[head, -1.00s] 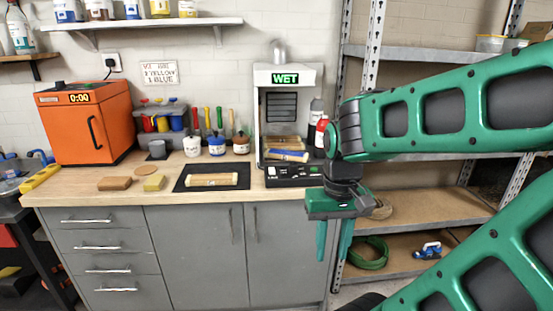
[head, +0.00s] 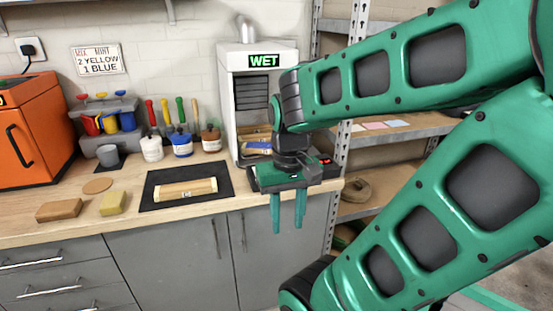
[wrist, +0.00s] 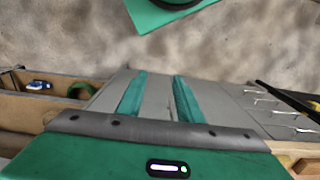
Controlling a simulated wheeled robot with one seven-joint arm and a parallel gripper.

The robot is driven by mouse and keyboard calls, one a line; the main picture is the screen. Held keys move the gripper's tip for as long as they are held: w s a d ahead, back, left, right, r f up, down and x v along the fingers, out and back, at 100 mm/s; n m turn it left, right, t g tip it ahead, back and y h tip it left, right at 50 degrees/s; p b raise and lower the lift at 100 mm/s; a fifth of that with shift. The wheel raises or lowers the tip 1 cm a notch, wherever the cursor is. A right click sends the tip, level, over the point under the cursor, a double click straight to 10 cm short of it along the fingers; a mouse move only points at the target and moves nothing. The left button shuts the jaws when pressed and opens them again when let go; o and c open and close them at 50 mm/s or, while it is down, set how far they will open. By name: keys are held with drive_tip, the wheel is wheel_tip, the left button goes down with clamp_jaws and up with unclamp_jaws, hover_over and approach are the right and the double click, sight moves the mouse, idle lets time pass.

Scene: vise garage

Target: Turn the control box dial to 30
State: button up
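The white cabinet (head: 228,100) at the back of the workbench has a green "WET" display (head: 263,61). A low black control box (head: 328,172) sits at its foot, by the bench's right end, with a small red mark on it. My wrist and gripper cover most of the box, and I cannot make out its dial. My gripper (head: 288,212) is in front of the box, pointing down, with its fingers apart and nothing between them. In the wrist view both fingers of my gripper (wrist: 158,92) are apart over the grey cabinet fronts and floor.
On the bench are a black mat (head: 160,200) with a wooden piece (head: 186,190), paint jars (head: 182,145), a brown block (head: 59,210) and a yellow sponge (head: 113,203). An orange oven (head: 35,135) stands left. Metal shelving (head: 385,130) stands right, behind my arm.

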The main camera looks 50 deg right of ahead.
drive_tip(key=shift+o, duration=1.1)
drive_tip(key=shift+s+d+r, duration=0.15)
drive_tip(key=shift+d+r, duration=0.2)
drive_tip(key=shift+r, duration=0.4)
drive_tip(key=w+d+r+n, duration=0.4)
drive_tip(key=w+d+n, duration=0.1)
drive_tip(key=w+d, duration=0.5)
drive_tip(key=w+d+r+n, duration=0.4)
drive_tip(key=w+d, duration=0.6)
drive_tip(key=d, duration=0.1)
drive_tip(key=f, duration=1)
drive_tip(key=shift+w+a+f, duration=0.1)
drive_tip(key=shift+w+a, duration=0.05)
drive_tip(key=shift+a, duration=0.15)
drive_tip(key=c, duration=1)
